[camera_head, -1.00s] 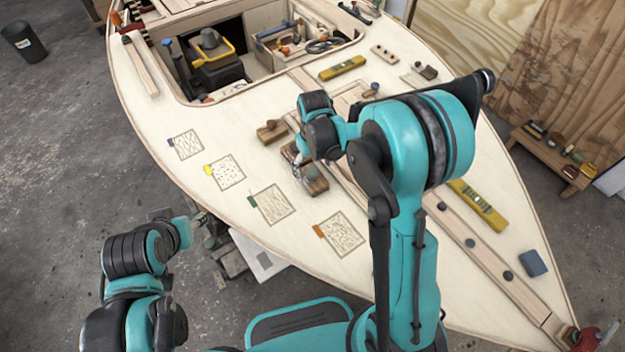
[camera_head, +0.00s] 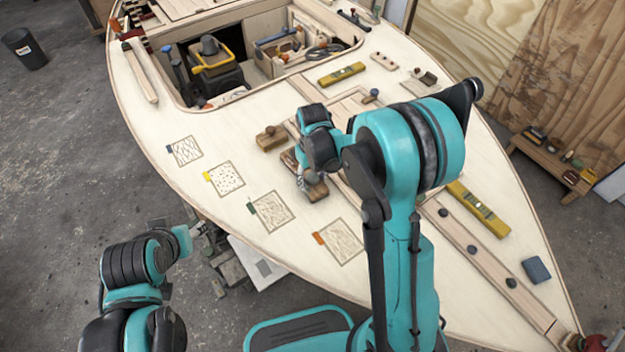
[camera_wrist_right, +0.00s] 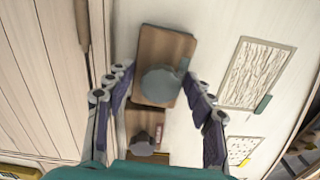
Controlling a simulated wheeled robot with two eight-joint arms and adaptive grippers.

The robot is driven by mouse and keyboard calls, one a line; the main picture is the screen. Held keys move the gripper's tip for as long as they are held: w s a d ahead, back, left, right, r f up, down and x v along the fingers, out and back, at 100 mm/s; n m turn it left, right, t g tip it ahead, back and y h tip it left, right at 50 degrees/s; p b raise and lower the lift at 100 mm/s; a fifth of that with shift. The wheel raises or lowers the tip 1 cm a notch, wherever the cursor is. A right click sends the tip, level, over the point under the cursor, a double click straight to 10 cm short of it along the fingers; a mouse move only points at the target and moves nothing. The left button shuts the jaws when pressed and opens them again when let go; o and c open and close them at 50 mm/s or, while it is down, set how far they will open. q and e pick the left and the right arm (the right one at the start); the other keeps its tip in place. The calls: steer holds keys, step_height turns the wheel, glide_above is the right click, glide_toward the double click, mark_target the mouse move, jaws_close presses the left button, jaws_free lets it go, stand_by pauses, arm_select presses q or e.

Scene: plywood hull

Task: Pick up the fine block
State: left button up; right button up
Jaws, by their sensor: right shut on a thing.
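A wooden block with a round grey knob (camera_wrist_right: 163,84) lies between the fingers of my right gripper (camera_wrist_right: 160,98) in the right wrist view, and they are shut on it. In the head view my right gripper (camera_head: 303,178) is over this block (camera_head: 317,191) on the pale deck, partly hidden by my arm. I cannot read a label on it, nor tell whether it is lifted clear. A second knobbed block (camera_wrist_right: 145,145) with a small reddish label is just behind it. Another wooden block (camera_head: 270,138) lies farther left. My left gripper (camera_head: 205,238) is low at the left, its fingers unclear.
Patterned panels with coloured tabs, including a green-tabbed one (camera_head: 271,212) and an orange-tabbed one (camera_head: 338,241), line the deck's near side. A yellow level (camera_head: 478,209) lies right of my arm. The open hatch (camera_head: 215,85) holds tools. Bare deck lies between panels and blocks.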

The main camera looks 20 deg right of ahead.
mark_target(314, 179)
steer(key=r, duration=0.1)
steer(key=r+p, duration=0.1)
steer(key=r, duration=0.1)
steer(key=s+r+p, duration=0.1)
steer(key=shift+d+r, duration=0.15)
steer(key=shift+r, duration=0.25)
steer(key=s+d+r+p, duration=0.3)
steer(key=s+r, duration=0.3)
steer(key=s, duration=0.4)
steer(key=shift+d, duration=0.2)
